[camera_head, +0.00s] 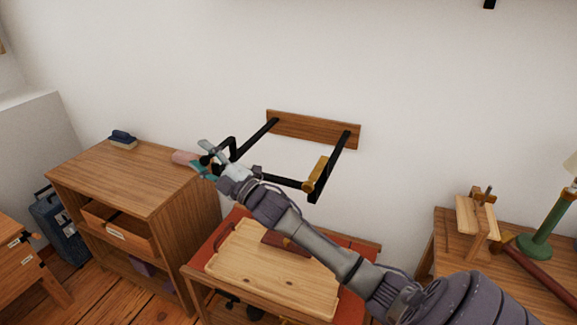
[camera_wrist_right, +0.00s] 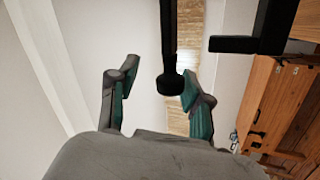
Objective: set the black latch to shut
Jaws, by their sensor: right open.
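A black metal frame (camera_head: 272,179) sticks out from a wooden wall board (camera_head: 313,128). A black part, which looks like the latch (camera_head: 233,146), stands up at the frame's left front corner. My right gripper (camera_head: 207,160) is at that corner, open. In the right wrist view, a black rod with a rounded end (camera_wrist_right: 172,84) reaches down between the two open fingers of my right gripper (camera_wrist_right: 158,80). I see a gap on the left finger's side; contact with the right finger I cannot tell. A brass-coloured piece (camera_head: 317,174) sits at the frame's right side. My left gripper is out of view.
A wooden shelf unit (camera_head: 130,180) stands left, with a brush-like blue thing (camera_head: 122,139) and a pink thing (camera_head: 184,157) on top. A wooden tray (camera_head: 262,274) lies on the low table under the frame. A right-hand table (camera_head: 449,248) holds a green lamp (camera_head: 549,226).

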